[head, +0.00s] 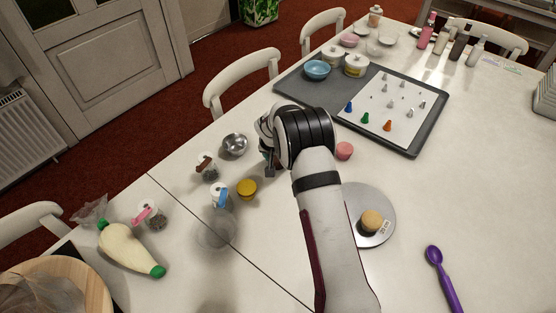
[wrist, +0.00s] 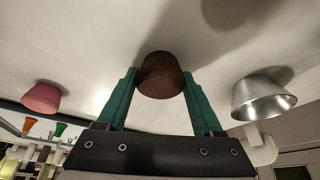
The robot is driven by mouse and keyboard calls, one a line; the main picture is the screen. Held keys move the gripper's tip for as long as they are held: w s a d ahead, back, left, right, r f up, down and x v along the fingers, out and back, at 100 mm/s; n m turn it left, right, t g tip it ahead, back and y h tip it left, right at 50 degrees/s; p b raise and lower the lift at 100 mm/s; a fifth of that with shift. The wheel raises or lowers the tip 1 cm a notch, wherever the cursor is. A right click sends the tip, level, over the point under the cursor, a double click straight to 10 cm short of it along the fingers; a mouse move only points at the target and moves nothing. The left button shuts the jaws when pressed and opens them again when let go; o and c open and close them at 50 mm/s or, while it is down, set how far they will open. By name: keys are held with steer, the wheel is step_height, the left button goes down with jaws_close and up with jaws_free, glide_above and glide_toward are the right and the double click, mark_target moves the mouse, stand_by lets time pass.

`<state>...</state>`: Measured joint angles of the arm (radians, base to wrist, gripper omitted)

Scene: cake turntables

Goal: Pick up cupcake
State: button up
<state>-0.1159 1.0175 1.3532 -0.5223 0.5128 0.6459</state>
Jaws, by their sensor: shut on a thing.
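A brown cupcake (wrist: 162,76) sits between the green fingers of my gripper (wrist: 160,84) in the wrist view, with a finger against each side. My gripper is shut on it. In the head view my own arm covers the brown cupcake, and my gripper (head: 270,168) shows only in part. A pink cupcake (head: 344,151) stands just right of my arm, and it also shows at the left of the wrist view (wrist: 41,97). A tan cupcake (head: 372,219) sits on a round metal turntable (head: 385,236). Whether the held cupcake touches the table is unclear.
A metal bowl (head: 234,145) stands left of my gripper, and it shows at the right of the wrist view (wrist: 262,98). A yellow round item (head: 246,188) and jars stand nearby. A dark tray (head: 428,138) with icing tips lies behind. A purple scoop (head: 443,278) lies front right.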

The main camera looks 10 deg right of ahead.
steer(key=shift+c, duration=0.9)
steer(key=shift+r, duration=0.15)
